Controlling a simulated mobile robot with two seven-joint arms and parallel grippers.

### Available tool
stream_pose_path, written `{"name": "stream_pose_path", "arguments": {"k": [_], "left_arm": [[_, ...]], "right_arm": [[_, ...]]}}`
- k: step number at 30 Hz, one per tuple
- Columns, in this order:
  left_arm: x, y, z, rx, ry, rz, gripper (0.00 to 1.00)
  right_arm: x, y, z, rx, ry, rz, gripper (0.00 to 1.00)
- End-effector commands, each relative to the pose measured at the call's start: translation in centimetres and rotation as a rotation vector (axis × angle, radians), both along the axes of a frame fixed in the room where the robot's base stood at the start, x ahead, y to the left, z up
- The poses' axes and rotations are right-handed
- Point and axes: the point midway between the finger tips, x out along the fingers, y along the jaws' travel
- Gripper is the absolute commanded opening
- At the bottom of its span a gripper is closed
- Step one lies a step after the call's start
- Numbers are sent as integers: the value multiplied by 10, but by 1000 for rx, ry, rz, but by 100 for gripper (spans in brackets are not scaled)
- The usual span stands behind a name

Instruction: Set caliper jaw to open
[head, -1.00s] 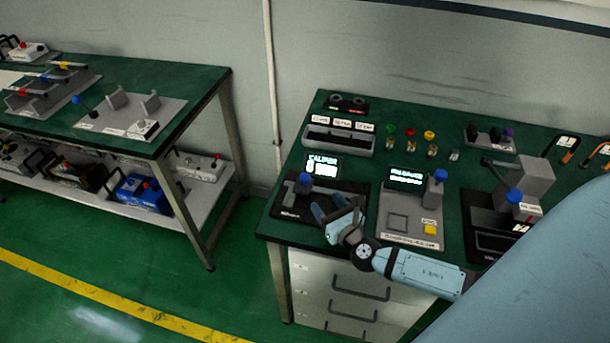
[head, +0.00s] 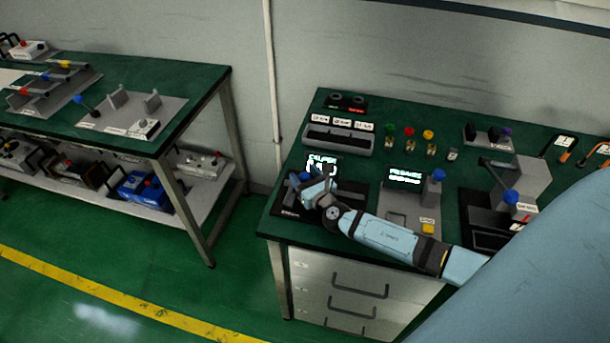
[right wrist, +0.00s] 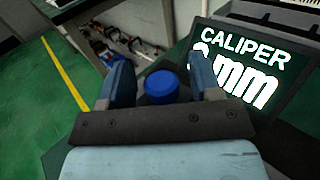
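The caliper (head: 283,208) is a black base with a lit screen (head: 322,160), at the front left of the right-hand green bench. The screen reads "CALIPER" and a value in mm in the right wrist view (right wrist: 245,60); a finger partly covers the digit. The caliper's blue knob (right wrist: 161,87) sits between the fingers of my right gripper (right wrist: 160,80), with a gap on both sides. In the head view my right gripper (head: 312,184) is over the caliper, open, and hides most of the jaw. My left gripper is not in view.
A pressure-type panel (head: 397,207) with a blue-topped lever (head: 438,175) stands just right of the caliper. A grey lever device (head: 520,180) is farther right. A slotted grey tray (head: 337,138) lies behind. A second bench (head: 190,85) stands left across a floor gap.

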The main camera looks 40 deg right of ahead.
Motion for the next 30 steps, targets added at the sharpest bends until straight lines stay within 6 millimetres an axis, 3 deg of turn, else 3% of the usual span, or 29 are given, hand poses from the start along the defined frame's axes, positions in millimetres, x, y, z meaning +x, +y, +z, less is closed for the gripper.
{"name": "stream_pose_path", "arguments": {"k": [1,6,8,12,19,26,27,30], "left_arm": [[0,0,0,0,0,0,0],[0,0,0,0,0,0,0],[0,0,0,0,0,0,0],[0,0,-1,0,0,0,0],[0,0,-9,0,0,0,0],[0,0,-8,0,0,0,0],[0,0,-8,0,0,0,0],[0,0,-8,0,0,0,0]], "right_arm": [[0,0,0,0,0,0,49],[0,0,0,0,0,0,10],[0,0,0,0,0,0,0],[-3,-3,-1,-1,1,-1,0],[-25,-21,-1,-3,0,-1,0],[-25,-21,0,0,0,-2,0],[-25,-21,0,0,0,-2,37],[-25,-21,0,0,0,-2,58]]}}
